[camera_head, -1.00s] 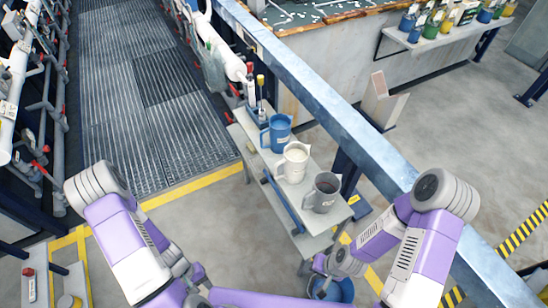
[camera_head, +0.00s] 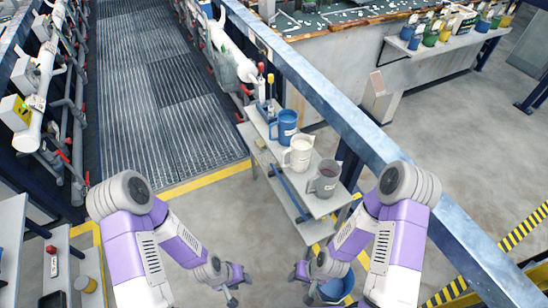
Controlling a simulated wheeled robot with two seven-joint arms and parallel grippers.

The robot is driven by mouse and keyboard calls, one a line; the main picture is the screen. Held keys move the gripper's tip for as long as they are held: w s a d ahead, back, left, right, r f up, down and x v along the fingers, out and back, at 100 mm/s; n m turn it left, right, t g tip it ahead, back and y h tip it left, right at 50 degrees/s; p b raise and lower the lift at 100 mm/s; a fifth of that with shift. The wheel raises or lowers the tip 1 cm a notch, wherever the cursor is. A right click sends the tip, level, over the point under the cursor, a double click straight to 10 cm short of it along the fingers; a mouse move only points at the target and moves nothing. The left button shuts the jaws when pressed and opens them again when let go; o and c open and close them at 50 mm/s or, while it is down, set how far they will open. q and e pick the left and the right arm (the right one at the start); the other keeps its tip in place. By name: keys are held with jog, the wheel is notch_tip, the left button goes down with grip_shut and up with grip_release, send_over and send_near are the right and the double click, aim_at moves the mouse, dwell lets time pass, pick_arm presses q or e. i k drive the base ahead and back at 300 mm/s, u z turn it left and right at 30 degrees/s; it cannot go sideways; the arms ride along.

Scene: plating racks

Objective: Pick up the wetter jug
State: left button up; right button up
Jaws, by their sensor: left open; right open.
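Three jugs stand in a row on a small grey cart: a blue jug (camera_head: 285,125) at the back, a cream-white jug (camera_head: 300,153) in the middle and a dark grey jug (camera_head: 324,180) in front. Each seems to bear a label, too small to read, so I cannot tell which is the wetter jug. My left gripper (camera_head: 239,289) is open and empty, low in front of the cart to the left. My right gripper (camera_head: 300,286) is open and empty, below the cart's front end. Neither touches a jug.
The cart (camera_head: 322,208) stands against a blue steel beam (camera_head: 345,112). A blue bucket (camera_head: 338,287) sits on the floor by my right gripper. Grated walkway (camera_head: 160,100) lies to the left, with yellow line edging. Shelves (camera_head: 60,262) stand at lower left.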

aim_at(301, 145)
jog(key=u, duration=1.65)
jog(key=i, duration=1.3)
jog(key=z, duration=3.65)
jog(key=i, duration=0.5)
jog(key=z, duration=0.05)
